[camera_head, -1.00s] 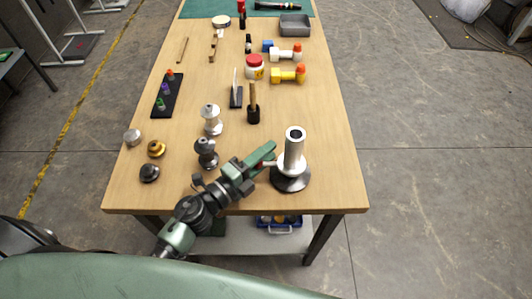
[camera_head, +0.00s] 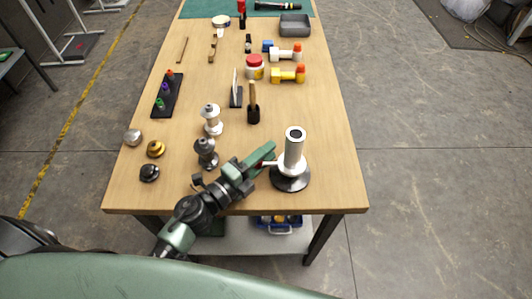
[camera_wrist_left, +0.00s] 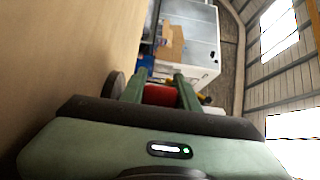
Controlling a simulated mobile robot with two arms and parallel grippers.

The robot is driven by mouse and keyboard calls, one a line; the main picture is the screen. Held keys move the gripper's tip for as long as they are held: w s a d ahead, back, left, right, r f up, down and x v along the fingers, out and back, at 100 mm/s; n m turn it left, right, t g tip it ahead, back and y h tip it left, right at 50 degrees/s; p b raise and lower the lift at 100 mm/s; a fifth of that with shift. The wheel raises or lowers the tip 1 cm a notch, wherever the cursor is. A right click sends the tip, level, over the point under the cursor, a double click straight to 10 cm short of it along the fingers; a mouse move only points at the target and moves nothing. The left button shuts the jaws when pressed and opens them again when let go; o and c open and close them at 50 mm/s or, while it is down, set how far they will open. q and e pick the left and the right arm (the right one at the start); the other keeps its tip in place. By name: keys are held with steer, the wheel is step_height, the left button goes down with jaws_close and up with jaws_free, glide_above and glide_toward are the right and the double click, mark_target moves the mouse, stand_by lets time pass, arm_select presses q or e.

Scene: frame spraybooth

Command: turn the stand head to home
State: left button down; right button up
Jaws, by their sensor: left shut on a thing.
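The stand (camera_head: 294,152) is an upright pale metal cylinder with an open top, a wider collar and a round black base. It is at the front right of the table. My left gripper (camera_head: 264,158) is at the left side of its collar, shut on a red handle of the stand head. In the left wrist view the red handle (camera_wrist_left: 160,95) lies between the two green fingers, and part of the dark round base (camera_wrist_left: 113,84) shows beside them. The head's home mark cannot be made out. My right gripper is not in view.
A dark grey metal part (camera_head: 206,153) stands close left of my left gripper. A silver part (camera_head: 212,120), a brass knob (camera_head: 155,149) and a black knob (camera_head: 149,173) are further left. The wooden table (camera_head: 335,180) is bare right of the stand, up to its edge.

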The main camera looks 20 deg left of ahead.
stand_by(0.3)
arm_select(q)
steer(key=shift+w+f+m+g+h, duration=0.1)
steer(key=shift+w+m+g+h, duration=0.35)
steer(key=shift+m+g+h, duration=0.45)
steer(key=c, duration=1)
jaws_free()
steer(key=shift+c, duration=0.2)
steer(key=b+v, duration=0.1)
steer(key=v, duration=0.2)
steer(key=b+v, duration=0.1)
steer(key=v, duration=0.2)
steer(key=shift+s+a+f, duration=0.2)
steer(key=shift+s, duration=0.15)
steer(key=shift+s+a+r, duration=0.15)
steer(key=shift+s+a, duration=0.15)
steer(key=shift+s, duration=0.1)
